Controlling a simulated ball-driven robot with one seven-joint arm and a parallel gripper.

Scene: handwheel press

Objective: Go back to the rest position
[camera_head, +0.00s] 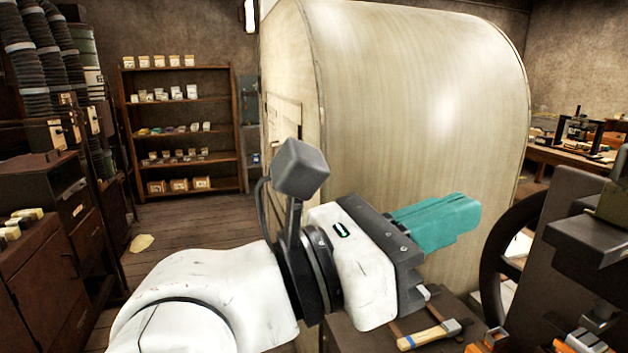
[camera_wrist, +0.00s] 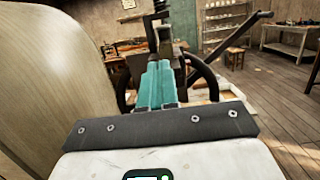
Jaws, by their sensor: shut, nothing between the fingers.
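My gripper (camera_head: 462,215) has teal fingers pressed together with nothing between them. In the head view it points right, in front of the big pale rounded cabinet (camera_head: 420,90) and left of the dark handwheel (camera_head: 497,262). In the wrist view the shut fingers (camera_wrist: 161,68) point at the dark press (camera_wrist: 150,68). The handwheel (camera_wrist: 203,78) shows behind and beside them. From these views I cannot tell whether the fingers touch the wheel; in the head view a gap shows between them.
Orange-handled tools lie at the lower right. A shelf (camera_head: 185,130) stands at the back left and drawers (camera_head: 45,270) at the left. Floor (camera_head: 190,235) is open between them and the cabinet.

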